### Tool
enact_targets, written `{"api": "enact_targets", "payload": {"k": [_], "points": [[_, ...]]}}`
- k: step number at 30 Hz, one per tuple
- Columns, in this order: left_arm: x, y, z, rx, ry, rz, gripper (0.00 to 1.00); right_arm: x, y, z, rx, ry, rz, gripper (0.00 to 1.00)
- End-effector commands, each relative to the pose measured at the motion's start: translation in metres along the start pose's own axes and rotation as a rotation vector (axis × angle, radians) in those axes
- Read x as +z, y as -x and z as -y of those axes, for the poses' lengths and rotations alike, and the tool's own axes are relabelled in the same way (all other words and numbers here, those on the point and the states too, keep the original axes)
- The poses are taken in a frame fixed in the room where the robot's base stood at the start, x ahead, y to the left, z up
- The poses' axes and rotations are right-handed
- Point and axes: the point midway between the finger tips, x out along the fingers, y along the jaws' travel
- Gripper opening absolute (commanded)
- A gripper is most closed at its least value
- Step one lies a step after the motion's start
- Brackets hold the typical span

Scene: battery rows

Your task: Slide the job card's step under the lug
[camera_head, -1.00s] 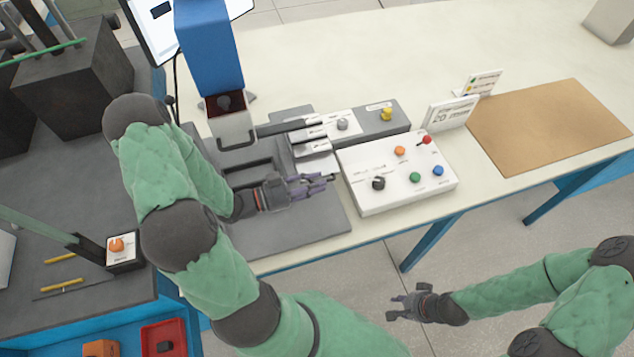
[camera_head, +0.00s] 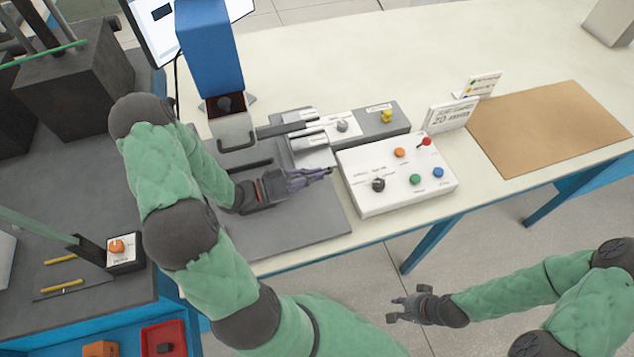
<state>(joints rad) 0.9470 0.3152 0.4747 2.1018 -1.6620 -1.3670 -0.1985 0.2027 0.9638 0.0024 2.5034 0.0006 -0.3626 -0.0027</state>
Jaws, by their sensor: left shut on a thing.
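A grey stepped block with white-labelled steps (camera_head: 308,138) lies on the bench fixture, below the blue press column (camera_head: 209,45). A dark bar (camera_head: 285,128) lies across the block between two of its labels; I cannot tell whether it is the lug. My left gripper (camera_head: 318,175) is at the block's near end, shut on what looks like the block's near part, though the fingers hide the grip. The job card (camera_head: 450,114) stands upright behind the control box, its text too small to read surely. My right gripper (camera_head: 396,307) hangs empty over the floor, fingers apart.
The white control box (camera_head: 397,175) with coloured buttons and a black knob stands right of my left gripper. A brown mat (camera_head: 550,125) lies bare at the right.

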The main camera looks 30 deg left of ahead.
Motion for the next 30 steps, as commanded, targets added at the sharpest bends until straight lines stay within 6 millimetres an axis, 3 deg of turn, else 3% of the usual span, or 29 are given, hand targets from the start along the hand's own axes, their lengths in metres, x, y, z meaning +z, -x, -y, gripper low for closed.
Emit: {"api": "enact_targets", "payload": {"k": [4,12,13,15,25,30], "points": [[0.003,0.0,0.016,-0.002,0.002,0.002,0.0,0.0,0.0,0.0,0.0,0.0,0.0,0.29],[0.003,0.0,0.018,-0.004,0.003,0.002,0.0,0.0,0.0,0.0,0.0,0.0,0.0,0.29],[0.003,0.0,0.018,-0.004,0.002,0.002,0.14,0.0,0.0,0.0,0.0,0.0,0.0,0.29],[0.003,0.0,0.018,-0.004,0.002,0.002,0.33,0.0,0.0,0.0,0.0,0.0,0.0,0.29],[0.003,0.0,0.017,-0.002,0.002,0.001,0.33,0.0,0.0,0.0,0.0,0.0,0.0,0.29],[0.003,0.012,0.018,-0.004,0.002,0.002,0.33,0.0,0.0,0.0,0.0,0.0,0.0,0.29]]}}
